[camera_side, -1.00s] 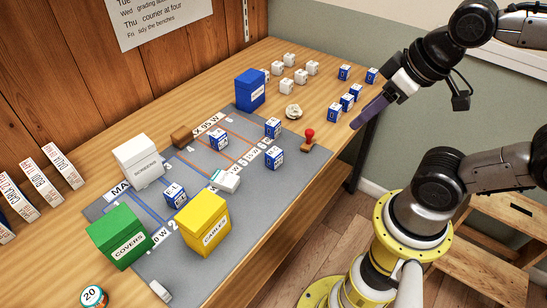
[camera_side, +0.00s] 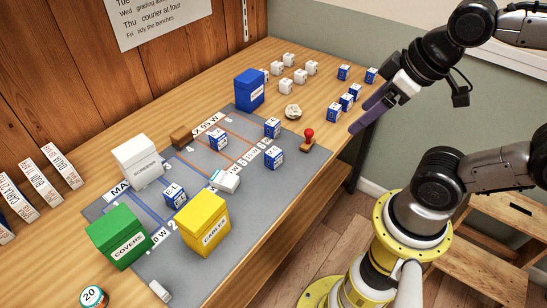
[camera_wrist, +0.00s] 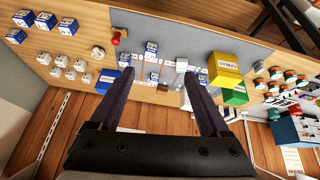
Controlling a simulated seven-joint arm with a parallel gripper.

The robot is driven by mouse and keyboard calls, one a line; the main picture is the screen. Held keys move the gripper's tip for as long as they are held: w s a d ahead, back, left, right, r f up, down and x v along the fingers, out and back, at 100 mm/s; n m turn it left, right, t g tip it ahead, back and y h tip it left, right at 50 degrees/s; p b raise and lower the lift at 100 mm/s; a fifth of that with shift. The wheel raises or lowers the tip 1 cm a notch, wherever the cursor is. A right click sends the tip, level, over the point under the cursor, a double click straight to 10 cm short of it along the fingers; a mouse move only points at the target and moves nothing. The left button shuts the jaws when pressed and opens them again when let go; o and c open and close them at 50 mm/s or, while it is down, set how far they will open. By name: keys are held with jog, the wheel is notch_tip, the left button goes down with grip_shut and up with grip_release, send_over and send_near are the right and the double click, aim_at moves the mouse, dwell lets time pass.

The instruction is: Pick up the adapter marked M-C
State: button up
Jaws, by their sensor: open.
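Several small blue and white adapter cubes stand on the bench and mat, but I cannot read which one is marked M-C. In the side view, blue cubes stand at the right end of the bench, one of them a near cube (camera_side: 334,112). Others stand on the mat, such as a front cube (camera_side: 274,158) and a left cube (camera_side: 176,196) whose label looks like E-L. White cubes (camera_side: 286,87) stand at the back. My gripper (camera_side: 356,126) is open and empty, above the bench's right front edge; its two dark fingers also show in the wrist view (camera_wrist: 160,74).
A red-knobbed stamp (camera_side: 309,137) stands at the mat's right edge. The wooden wall closes the back.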

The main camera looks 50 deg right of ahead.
notch_tip(320, 180, up, 2)
jog(key=w+r+n, duration=0.1)
jog(key=w+n, duration=0.2)
jog(key=n, duration=0.1)
jog(key=n+g, duration=0.4)
jog(key=n, duration=0.8)
send_over(274, 151)
notch_tip(274, 151, down, 11)
jog(key=shift+g, duration=0.8)
notch_tip(274, 151, down, 12)
jog(key=shift+s+f, duration=0.15)
jog(key=shift+f, duration=0.1)
jog(key=shift+a+f, duration=0.1)
jog(key=shift+f, duration=2.85)
grip_shut()
